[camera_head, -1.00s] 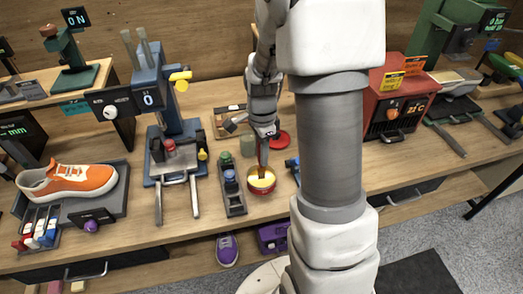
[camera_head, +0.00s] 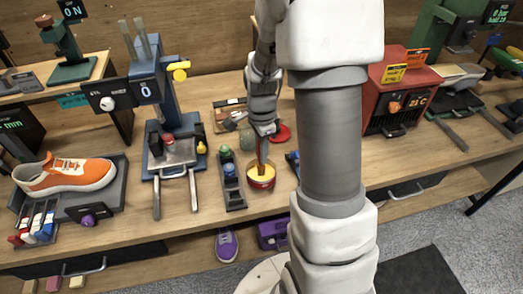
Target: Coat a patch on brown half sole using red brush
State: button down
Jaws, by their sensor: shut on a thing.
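My gripper (camera_head: 265,131) is at the middle of the bench, shut on the red brush (camera_head: 259,152). The brush is upright, and its lower end is in a round red pot (camera_head: 260,184) with yellow contents. The bristles are hidden in the pot. I cannot make out the brown half sole for certain; a shallow wooden tray (camera_head: 215,127) behind the gripper holds small pieces too small to tell apart.
A narrow rack of small bottles (camera_head: 236,199) stands just left of the pot. Farther left are a blue press (camera_head: 148,100) and an orange sneaker (camera_head: 66,174) on a grey stand. A red heater (camera_head: 400,85) stands right of my arm. A red disc (camera_head: 281,133) lies behind the gripper.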

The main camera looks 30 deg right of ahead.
jog(key=shift+f+b, duration=0.4)
jog(key=shift+f, duration=0.3)
dwell(1.1)
jog(key=shift+r, duration=0.15)
notch_tip(320, 180, up, 7)
jog(key=p, duration=0.5)
jog(key=shift+p, duration=0.3)
jog(key=shift+s, duration=0.15)
dwell(0.6)
